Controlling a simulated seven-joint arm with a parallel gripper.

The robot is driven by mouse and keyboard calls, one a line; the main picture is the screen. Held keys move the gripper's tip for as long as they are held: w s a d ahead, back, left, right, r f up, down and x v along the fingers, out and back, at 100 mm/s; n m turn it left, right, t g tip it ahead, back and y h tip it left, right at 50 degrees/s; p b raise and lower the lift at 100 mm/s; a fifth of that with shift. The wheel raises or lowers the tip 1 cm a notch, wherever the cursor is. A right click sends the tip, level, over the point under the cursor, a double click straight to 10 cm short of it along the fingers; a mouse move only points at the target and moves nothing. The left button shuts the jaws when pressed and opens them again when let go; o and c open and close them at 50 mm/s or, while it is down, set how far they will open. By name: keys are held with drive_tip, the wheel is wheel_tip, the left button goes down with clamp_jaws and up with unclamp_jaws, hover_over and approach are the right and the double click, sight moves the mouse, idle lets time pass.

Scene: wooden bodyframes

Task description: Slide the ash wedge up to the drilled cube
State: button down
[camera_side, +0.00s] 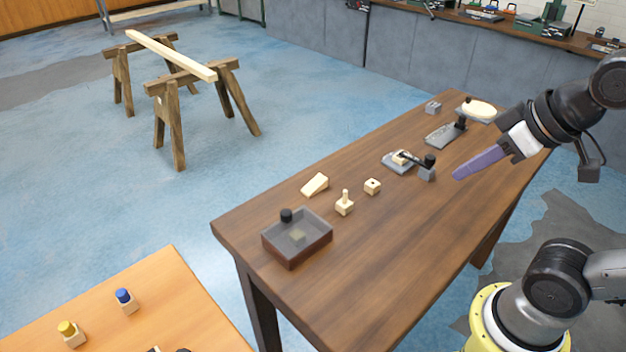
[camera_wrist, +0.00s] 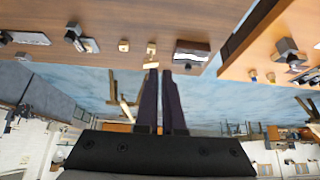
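The ash wedge (camera_side: 315,184), a pale wooden ramp, lies near the left long edge of the brown table in the side view. It shows in the wrist view (camera_wrist: 151,63) just beyond my fingertips. The drilled cube (camera_side: 372,186), pale with a dark hole on top, sits to its right, clearly apart; it is also in the wrist view (camera_wrist: 123,45). A pale block with an upright peg (camera_side: 344,203) stands nearer the camera, between them across the picture. My gripper (camera_side: 456,177), with long purple fingers, hangs above the table to the right, empty, a narrow gap between its fingers.
A clamp-like fixture (camera_side: 427,172) and grey plates (camera_side: 440,135) lie towards the far end. A lighter table (camera_side: 190,310) stands lower left.

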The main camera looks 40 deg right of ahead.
drive_tip(key=w+r, duration=0.5)
drive_tip(key=w, duration=0.2)
drive_tip(key=g, duration=0.3)
hover_over(297, 177)
drive_tip(key=s, duration=0.4)
wheel_tip(297, 177, down, 22)
drive_tip(key=x, duration=0.9)
drive_tip(key=shift+w+d+f, duration=0.1)
drive_tip(key=shift+f, duration=0.3)
drive_tip(key=shift+s, duration=1.9)
